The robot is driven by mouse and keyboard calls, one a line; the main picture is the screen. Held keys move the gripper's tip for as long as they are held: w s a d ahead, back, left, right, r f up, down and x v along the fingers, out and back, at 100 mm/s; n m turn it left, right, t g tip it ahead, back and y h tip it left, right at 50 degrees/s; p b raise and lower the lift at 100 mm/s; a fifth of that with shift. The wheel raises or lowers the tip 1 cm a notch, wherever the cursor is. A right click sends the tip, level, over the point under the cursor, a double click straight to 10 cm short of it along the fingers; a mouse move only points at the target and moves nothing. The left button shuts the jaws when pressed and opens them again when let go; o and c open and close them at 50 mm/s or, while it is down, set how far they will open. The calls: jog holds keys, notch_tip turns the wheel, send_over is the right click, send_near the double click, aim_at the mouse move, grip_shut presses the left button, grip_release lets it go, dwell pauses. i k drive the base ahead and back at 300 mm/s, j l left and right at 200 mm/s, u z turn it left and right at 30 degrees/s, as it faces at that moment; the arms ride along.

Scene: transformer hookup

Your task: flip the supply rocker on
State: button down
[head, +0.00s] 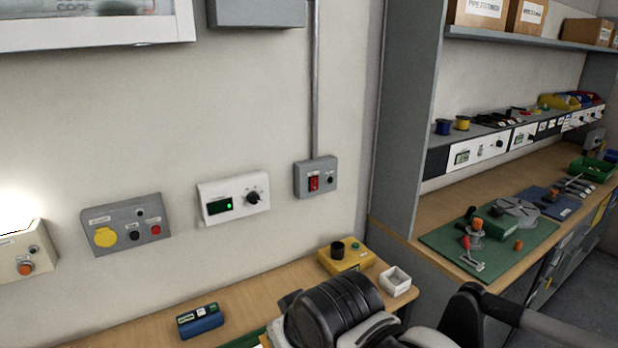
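The red rocker switch (314,183) sits on a small grey wall box (300,180), right of the middle of the head view. A grey conduit runs up the wall from this box. A small black knob or button (330,180) is beside the rocker on the same box. The rocker is too small to tell which way it is tipped. Black and grey parts of my arm fill the bottom middle and lower right, below the box and apart from it. My gripper's fingers do not show.
Left of the box are a white panel (233,198) with a green display and a grey box (126,226) with a yellow socket. Below, the wooden bench (270,293) holds a yellow block (345,254), a white bin (395,281) and a blue device (200,321). The wall before the rocker is clear.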

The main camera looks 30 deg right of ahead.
aim_at(314, 180)
jog(key=i+j+z, duration=0.2)
jog(key=i+z, duration=0.15)
jog(key=i+j+z, duration=0.4)
jog(key=k+l, duration=0.05)
jog(key=l, duration=0.05)
